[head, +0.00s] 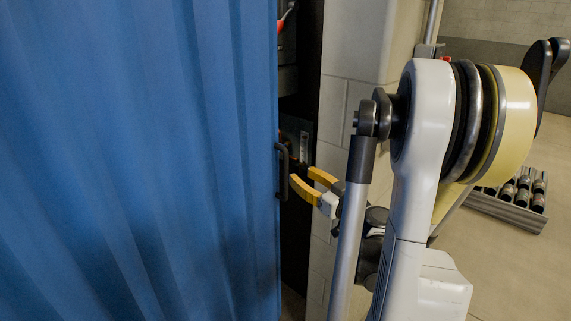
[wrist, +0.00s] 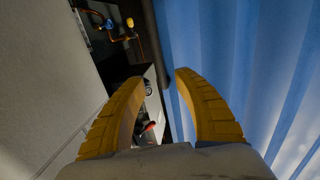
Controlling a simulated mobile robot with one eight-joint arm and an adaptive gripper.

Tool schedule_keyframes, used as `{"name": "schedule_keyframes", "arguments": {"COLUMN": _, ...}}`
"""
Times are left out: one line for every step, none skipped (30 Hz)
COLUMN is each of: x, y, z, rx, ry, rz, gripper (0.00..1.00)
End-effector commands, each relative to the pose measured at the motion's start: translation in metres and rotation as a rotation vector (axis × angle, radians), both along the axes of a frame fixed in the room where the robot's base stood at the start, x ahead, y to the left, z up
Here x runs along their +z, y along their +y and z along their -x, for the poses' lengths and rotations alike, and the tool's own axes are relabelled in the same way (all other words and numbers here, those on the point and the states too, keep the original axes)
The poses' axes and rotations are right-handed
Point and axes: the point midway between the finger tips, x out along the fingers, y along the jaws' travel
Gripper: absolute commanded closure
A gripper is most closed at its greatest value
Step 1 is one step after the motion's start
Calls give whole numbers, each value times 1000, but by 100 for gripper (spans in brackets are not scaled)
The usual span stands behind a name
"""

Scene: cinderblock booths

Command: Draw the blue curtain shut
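The blue curtain (head: 140,160) fills the left of the head view, hanging in folds. Its right edge carries a dark upright handle (head: 283,170). A dark gap shows between that edge and the block wall. My gripper (head: 301,174) is just right of the handle, its yellow fingers apart and pointing at it. In the wrist view my gripper (wrist: 156,76) is open with nothing held between the fingers. The curtain (wrist: 235,60) fills the right side there, and a dark bar runs along its edge beyond the fingertips. I cannot tell whether a finger touches the handle.
A pale cinderblock wall (head: 345,90) stands right of the gap, close to my gripper. Equipment with orange and blue parts (wrist: 115,28) shows inside the booth. A rack of dark cylinders (head: 515,195) lies on the floor at right, with open floor around it.

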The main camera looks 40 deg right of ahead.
Motion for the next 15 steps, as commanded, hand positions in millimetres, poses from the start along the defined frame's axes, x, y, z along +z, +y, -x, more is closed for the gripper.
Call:
{"name": "schedule_keyframes", "arguments": {"x": -1, "y": 0, "z": -11, "rx": 4, "ry": 0, "rz": 1, "gripper": 62}}
{"name": "schedule_keyframes", "arguments": {"x": -1, "y": -1, "z": -17, "rx": 5, "ry": 0, "rz": 1, "gripper": 62}}
{"name": "schedule_keyframes", "arguments": {"x": -1, "y": -2, "z": -25, "rx": 4, "ry": 0, "rz": 1, "gripper": 62}}
{"name": "schedule_keyframes", "arguments": {"x": -1, "y": -2, "z": -32, "rx": 5, "ry": 0, "rz": 2, "gripper": 62}}
{"name": "schedule_keyframes", "arguments": {"x": -1, "y": -3, "z": -38, "rx": 5, "ry": 0, "rz": 2, "gripper": 62}}
{"name": "schedule_keyframes", "arguments": {"x": -2, "y": -5, "z": -46, "rx": 4, "ry": 0, "rz": 2, "gripper": 62}}
{"name": "schedule_keyframes", "arguments": {"x": -2, "y": -5, "z": -51, "rx": 4, "ry": 0, "rz": 2, "gripper": 62}}
{"name": "schedule_keyframes", "arguments": {"x": -1, "y": -6, "z": -57, "rx": 4, "ry": 0, "rz": 2, "gripper": 62}}
{"name": "schedule_keyframes", "arguments": {"x": -1, "y": -6, "z": -63, "rx": 3, "ry": 0, "rz": 3, "gripper": 62}}
{"name": "schedule_keyframes", "arguments": {"x": -1, "y": -7, "z": -67, "rx": 4, "ry": 0, "rz": 3, "gripper": 62}}
{"name": "schedule_keyframes", "arguments": {"x": -1, "y": -8, "z": -71, "rx": 3, "ry": 0, "rz": 3, "gripper": 62}}
{"name": "schedule_keyframes", "arguments": {"x": -1, "y": -9, "z": -75, "rx": 2, "ry": 0, "rz": 3, "gripper": 62}}
{"name": "schedule_keyframes", "arguments": {"x": -1, "y": -9, "z": -78, "rx": 2, "ry": 0, "rz": 3, "gripper": 62}}
{"name": "schedule_keyframes", "arguments": {"x": -1, "y": -9, "z": -80, "rx": 2, "ry": 0, "rz": 3, "gripper": 62}}
{"name": "schedule_keyframes", "arguments": {"x": -1, "y": -10, "z": -83, "rx": 2, "ry": 0, "rz": 3, "gripper": 62}}
